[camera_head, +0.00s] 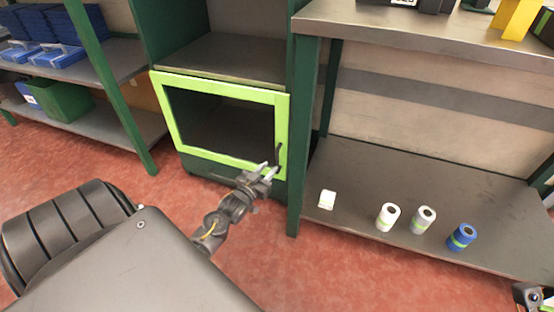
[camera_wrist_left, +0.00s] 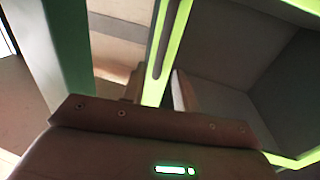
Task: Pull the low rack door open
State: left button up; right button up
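The low rack door (camera_head: 222,157) is a lime-green frame around a dark see-through pane, low on the dark green rack. It looks closed or nearly so. Its dark upright handle (camera_head: 279,155) is on the right side of the frame and also shows in the left wrist view (camera_wrist_left: 166,45). My left gripper (camera_head: 269,169) is at the door's lower right, by the handle's lower end. In the left wrist view its fingers are apart, with the green frame edge and handle seen between them; contact cannot be told. Part of my right gripper (camera_head: 535,296) shows at the bottom right corner, fingertips unclear.
A green rack post (camera_head: 301,130) stands just right of the door. Right of it, a low grey shelf (camera_head: 350,215) holds several rolls (camera_head: 388,216). The red floor before the door is clear.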

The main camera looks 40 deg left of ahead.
aim_at(277, 158)
pick_arm(q)
jog(key=shift+w+a+b, duration=0.15)
jog(key=shift+w+b, duration=0.2)
jog(key=shift+w, duration=0.8)
jog(key=shift+w+a+b, duration=0.2)
jog(key=shift+w+b, duration=0.2)
jog(key=shift+w, duration=0.7)
jog(key=shift+w+a+b, duration=0.15)
jog(key=shift+w+b, duration=0.2)
jog(key=shift+w, duration=0.8)
grip_shut()
